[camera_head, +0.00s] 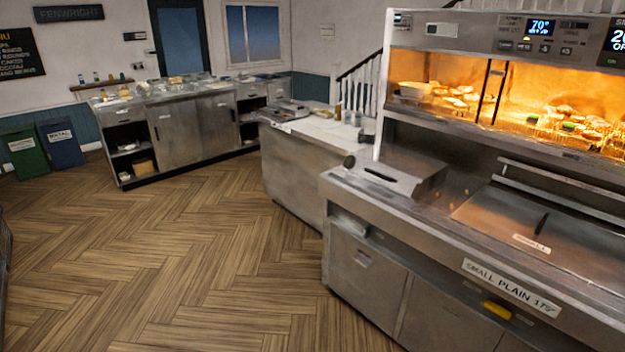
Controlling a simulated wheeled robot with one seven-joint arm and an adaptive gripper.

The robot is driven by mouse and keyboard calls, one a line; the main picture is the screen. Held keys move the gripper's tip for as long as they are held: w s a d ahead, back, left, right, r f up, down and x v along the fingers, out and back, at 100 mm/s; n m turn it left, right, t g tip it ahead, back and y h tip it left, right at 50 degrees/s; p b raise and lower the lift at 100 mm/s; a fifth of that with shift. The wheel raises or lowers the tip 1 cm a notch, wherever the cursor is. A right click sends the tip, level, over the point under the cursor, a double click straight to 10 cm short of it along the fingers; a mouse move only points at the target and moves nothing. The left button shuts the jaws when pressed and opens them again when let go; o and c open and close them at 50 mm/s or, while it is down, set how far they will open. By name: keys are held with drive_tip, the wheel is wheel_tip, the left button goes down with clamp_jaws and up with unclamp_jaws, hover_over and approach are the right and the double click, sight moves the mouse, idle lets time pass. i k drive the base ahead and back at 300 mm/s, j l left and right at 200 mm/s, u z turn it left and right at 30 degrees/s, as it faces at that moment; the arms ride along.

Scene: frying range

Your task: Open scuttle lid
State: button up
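No lid in view is legibly marked as the scuttle lid. At the left end of the frying range's worktop is a raised steel box with a closed, sloping steel lid (395,172). Further right, a wide flat steel lid (565,232) lies closed in the worktop. It has a black handle (542,222) and a small label too blurred to read. My gripper is not in view.
A lit glass-fronted cabinet (505,100) with food stands over the range. The range front (370,265) bears a "SMALL PLAIN" sign (511,287). A counter (295,165) adjoins behind. Steel cabinets (185,130) and two bins stand far left. The wooden floor (170,260) is clear.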

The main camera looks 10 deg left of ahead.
sight(410, 174)
drive_tip(key=u, duration=0.2)
drive_tip(key=i+z, duration=0.1)
drive_tip(key=z, duration=0.45)
drive_tip(key=i+j+z, duration=0.25)
drive_tip(key=i+j, duration=0.15)
drive_tip(key=i+j+z, duration=0.2)
drive_tip(key=i+j, duration=0.2)
drive_tip(key=i+j+z, duration=0.25)
drive_tip(key=j, duration=0.35)
drive_tip(key=i+j, duration=0.45)
drive_tip(key=j, duration=0.2)
